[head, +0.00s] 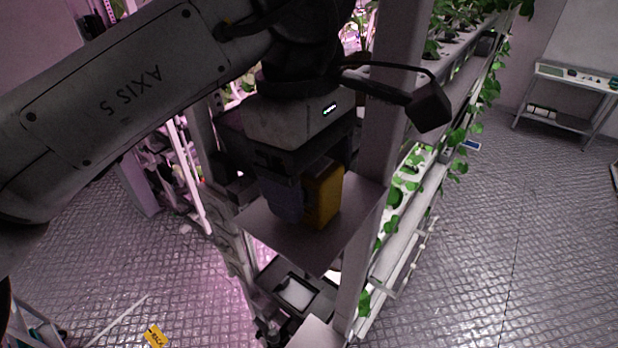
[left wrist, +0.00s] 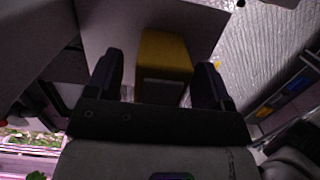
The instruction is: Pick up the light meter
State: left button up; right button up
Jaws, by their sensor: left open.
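The light meter appears to be the yellow and dark boxy device (head: 325,196) standing on a small grey shelf (head: 312,247) fixed to the rack post. In the left wrist view the yellow device (left wrist: 164,60) lies between the two dark fingers, with a gap visible on each side. My left gripper (head: 303,192) is directly above and around it, pointing down. Its near finger hides part of the device in the head view. The left gripper (left wrist: 163,85) is open. My right gripper is not in view.
The rack post (head: 385,130) rises close beside the shelf. Planted rack rows (head: 410,190) run behind it to the right. A bench (head: 575,85) stands far right. A yellow tag (head: 155,336) shows at lower left. The floor at right is clear.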

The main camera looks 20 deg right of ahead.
pick_arm(q)
jog(key=shift+f, duration=0.1)
jog(key=c, duration=1.1)
jog(key=shift+c, duration=0.3)
